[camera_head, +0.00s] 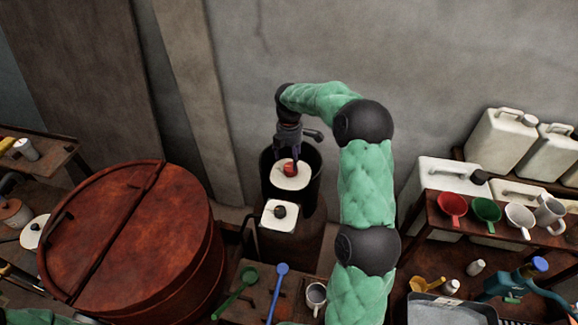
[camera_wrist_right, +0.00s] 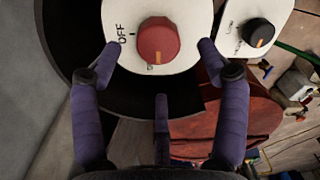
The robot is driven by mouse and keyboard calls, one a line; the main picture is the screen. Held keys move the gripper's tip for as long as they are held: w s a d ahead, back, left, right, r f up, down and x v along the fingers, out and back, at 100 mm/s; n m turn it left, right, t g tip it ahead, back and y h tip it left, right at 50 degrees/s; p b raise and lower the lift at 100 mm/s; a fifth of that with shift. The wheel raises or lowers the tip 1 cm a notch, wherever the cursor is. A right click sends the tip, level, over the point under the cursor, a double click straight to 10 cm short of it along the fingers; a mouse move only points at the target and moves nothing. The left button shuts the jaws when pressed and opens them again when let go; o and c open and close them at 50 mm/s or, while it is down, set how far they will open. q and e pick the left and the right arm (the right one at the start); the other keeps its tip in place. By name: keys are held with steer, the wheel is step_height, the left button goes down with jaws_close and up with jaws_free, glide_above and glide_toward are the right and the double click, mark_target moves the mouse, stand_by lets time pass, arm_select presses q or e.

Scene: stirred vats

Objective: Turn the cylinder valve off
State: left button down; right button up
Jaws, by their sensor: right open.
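The cylinder valve is a red knob (camera_head: 290,169) on a round white plate (camera_head: 291,181), set in a dark open-topped shroud (camera_head: 316,162). In the right wrist view the red knob (camera_wrist_right: 157,40) has an orange mark on its lower edge, away from the word OFF at the plate's upper left. Another label below the knob is partly hidden. My right gripper (camera_head: 288,152) is over the plate. In the wrist view its purple fingers (camera_wrist_right: 158,52) are spread, one each side of the knob with gaps and a third below. My left gripper is not in view.
A black knob on a square white plate (camera_head: 273,222) sits just in front of the shroud. A large rusty lidded vat (camera_head: 190,215) stands left. A shelf with a red cup (camera_head: 452,205) and other cups is right. Green (camera_head: 248,274) and blue (camera_head: 282,269) utensils lie below.

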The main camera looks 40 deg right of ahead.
mark_target(290, 167)
step_height(290, 167, down, 4)
steer(key=shift+f, duration=0.15)
steer(key=shift+s+f, duration=0.1)
steer(key=shift+f, duration=0.7)
steer(key=c, duration=1.1)
